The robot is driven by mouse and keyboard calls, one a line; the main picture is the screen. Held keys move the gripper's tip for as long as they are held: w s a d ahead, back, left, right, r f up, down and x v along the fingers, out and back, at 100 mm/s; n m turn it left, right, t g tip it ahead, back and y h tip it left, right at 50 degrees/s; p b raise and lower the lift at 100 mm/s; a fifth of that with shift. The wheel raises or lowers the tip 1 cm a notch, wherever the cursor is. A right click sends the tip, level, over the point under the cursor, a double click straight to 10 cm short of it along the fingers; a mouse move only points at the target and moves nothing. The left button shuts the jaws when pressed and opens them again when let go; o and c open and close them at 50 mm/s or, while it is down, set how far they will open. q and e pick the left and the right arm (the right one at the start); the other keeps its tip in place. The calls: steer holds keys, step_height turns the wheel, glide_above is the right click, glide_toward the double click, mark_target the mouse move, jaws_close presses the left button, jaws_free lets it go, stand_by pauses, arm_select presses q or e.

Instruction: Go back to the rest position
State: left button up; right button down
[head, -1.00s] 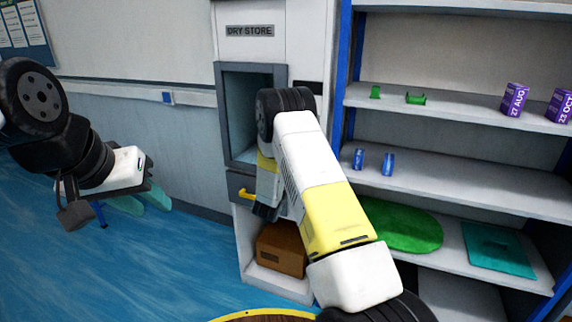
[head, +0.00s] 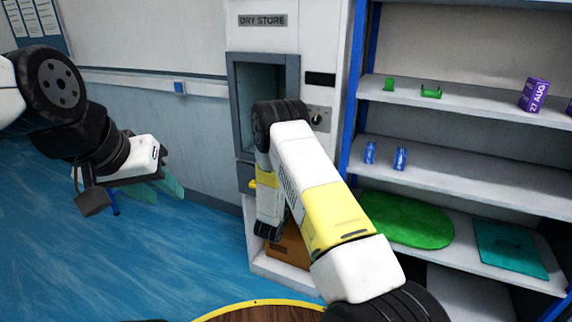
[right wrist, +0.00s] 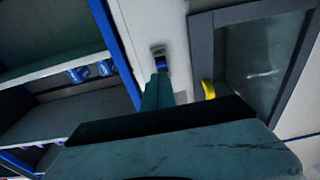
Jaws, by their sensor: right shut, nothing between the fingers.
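My left gripper (head: 160,188) hangs over the blue floor at the left of the head view. Its teal fingers point down and to the right; how far apart they are is not clear. It holds nothing that I can see. My right arm reaches across the middle of the head view and bends down in front of the dry store cabinet (head: 328,55); its gripper is hidden there. In the right wrist view my right gripper (right wrist: 158,80) is shut and empty, with the cabinet's grey-framed window behind it.
Right of the cabinet, a shelf rack (head: 465,107) with blue posts holds small green and blue parts, a purple box (head: 534,95), a green oval mat (head: 405,220) and a teal tray (head: 510,250). A brown box (head: 290,245) sits low in the cabinet. The floor (head: 130,265) at left is clear.

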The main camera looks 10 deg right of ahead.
steer(key=s+a+r+n+g+y, duration=0.1)
steer(key=s+a+r+g+y, duration=0.15)
steer(key=r+y, duration=0.6)
steer(key=s+a+r+n+g+y, duration=0.1)
steer(key=s+a+r+y, duration=0.2)
steer(key=r, duration=1)
steer(key=s+a+r+n+g+y, duration=0.1)
steer(key=s+r+n, duration=0.15)
steer(key=s, duration=0.45)
steer(key=s+a+r+n+g+y, duration=0.1)
steer(key=s+r+g, duration=0.15)
steer(key=s, duration=0.45)
steer(key=s+d+n+g, duration=0.2)
steer(key=s, duration=1.7)
steer(key=shift+s+d+f+g, duration=0.15)
steer(key=shift+d+f+g, duration=0.1)
steer(key=shift+d+g, duration=0.15)
steer(key=shift+h, duration=0.25)
